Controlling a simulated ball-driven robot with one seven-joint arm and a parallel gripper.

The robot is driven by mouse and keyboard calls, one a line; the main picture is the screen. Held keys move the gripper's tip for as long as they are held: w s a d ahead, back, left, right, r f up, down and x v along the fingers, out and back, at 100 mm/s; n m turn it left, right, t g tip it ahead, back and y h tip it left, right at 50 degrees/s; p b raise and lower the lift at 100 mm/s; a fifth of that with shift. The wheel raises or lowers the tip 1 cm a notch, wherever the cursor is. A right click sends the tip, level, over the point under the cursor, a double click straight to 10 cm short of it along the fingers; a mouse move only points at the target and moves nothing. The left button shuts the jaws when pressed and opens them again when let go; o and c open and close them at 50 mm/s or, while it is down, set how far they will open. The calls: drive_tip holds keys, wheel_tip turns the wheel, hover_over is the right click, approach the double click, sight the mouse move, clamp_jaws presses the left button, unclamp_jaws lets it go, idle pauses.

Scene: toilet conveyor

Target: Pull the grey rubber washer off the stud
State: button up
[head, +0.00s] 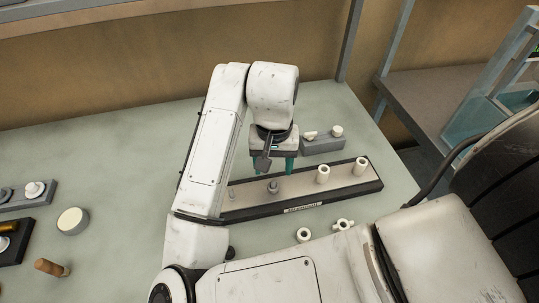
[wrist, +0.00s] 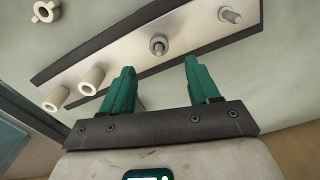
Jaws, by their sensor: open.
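A metal stud (head: 272,186) stands upright on the long plate (head: 297,184), with what looks like the grey rubber washer (wrist: 158,47) around it low down. The washer is small and dark grey in the wrist view, and hard to separate from the stud in the head view. My gripper (head: 277,168) points down above the plate, open and empty. In the wrist view its two green fingers (wrist: 158,66) are apart, with the stud showing beyond the gap between their tips. They appear clear of the stud and washer.
Two white cylinders (head: 323,174) (head: 361,166) stand on the plate to the right. Another stud (wrist: 230,16) stands on its other side. White fittings (head: 304,235) lie in front. A grey block (head: 322,143) sits behind. Clear table (head: 130,140) lies left of my arm.

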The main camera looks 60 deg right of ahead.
sight(273, 181)
wheel_tip(273, 181, down, 7)
drive_tip(key=shift+f+b, duration=0.1)
drive_tip(key=shift+b, duration=0.6)
clamp_jaws()
idle(0.5)
drive_tip(key=shift+r+p, duration=0.7)
drive_tip(key=shift+r, duration=0.15)
idle(0.8)
drive_tip(key=shift+r+p, duration=2.35)
drive_tip(key=shift+r, duration=0.3)
